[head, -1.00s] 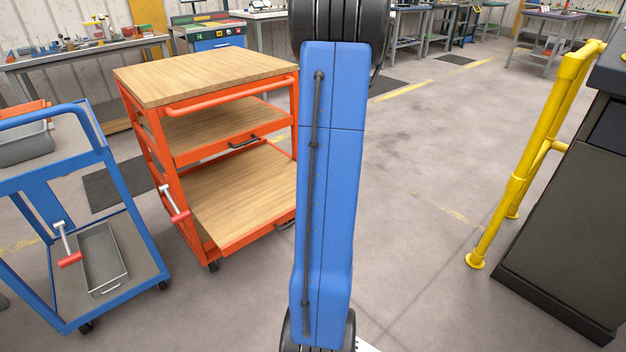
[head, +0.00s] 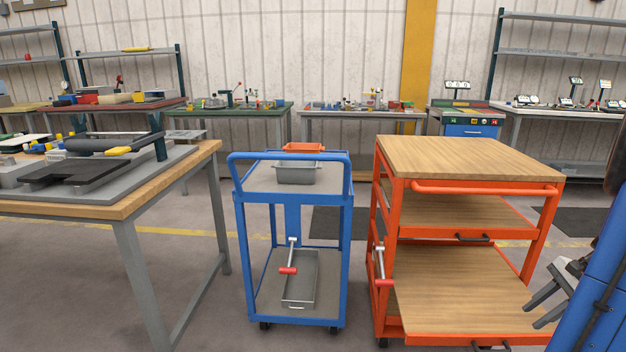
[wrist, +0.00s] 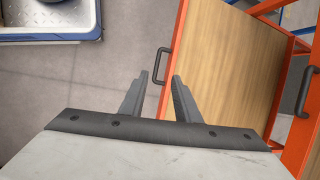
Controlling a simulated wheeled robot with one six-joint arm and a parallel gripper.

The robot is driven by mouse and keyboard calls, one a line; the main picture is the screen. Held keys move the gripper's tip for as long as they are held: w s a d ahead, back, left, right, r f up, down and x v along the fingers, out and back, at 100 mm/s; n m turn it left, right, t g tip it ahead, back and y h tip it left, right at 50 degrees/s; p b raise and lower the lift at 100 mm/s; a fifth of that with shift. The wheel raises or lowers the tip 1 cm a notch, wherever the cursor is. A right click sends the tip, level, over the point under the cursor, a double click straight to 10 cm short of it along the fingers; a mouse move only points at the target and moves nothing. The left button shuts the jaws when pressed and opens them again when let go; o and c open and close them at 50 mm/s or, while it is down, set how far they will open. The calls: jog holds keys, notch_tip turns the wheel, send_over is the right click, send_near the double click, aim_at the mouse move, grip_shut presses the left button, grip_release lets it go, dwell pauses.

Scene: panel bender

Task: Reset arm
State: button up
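My gripper (head: 533,314) shows at the lower right edge of the head view, in front of the orange cart's lower shelf. In the wrist view its two dark fingers (wrist: 160,75) stand apart with nothing between them, so it is open and empty. Part of my blue arm fills the right edge of the head view. In the wrist view a wooden shelf or drawer with a dark handle (wrist: 161,66) lies beyond the fingers. I cannot tell how far it is from them.
The orange cart (head: 470,160) with wooden shelves stands beside my gripper. A blue trolley (head: 245,215) holding grey bins stands left of it. A wooden-topped workbench (head: 120,208) is at the left. Several benches line the back wall. Floor shows between workbench and trolley.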

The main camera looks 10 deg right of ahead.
jog(key=w+a+r+n+h, duration=0.1)
jog(key=a+r+n, duration=0.2)
jog(key=a, duration=0.5)
jog(key=a+r+n+g+h, duration=0.1)
jog(key=a+r+n, duration=0.2)
jog(key=a, duration=0.5)
jog(key=w+a+r+n+h, duration=0.1)
jog(key=a+r+n, duration=0.25)
jog(key=a, duration=0.35)
jog(key=s+a+r+n+t, duration=0.2)
jog(key=s+a+n, duration=0.8)
jog(key=a, duration=0.5)
jog(key=shift+s+t+h, duration=0.2)
jog(key=shift+t+h, duration=0.2)
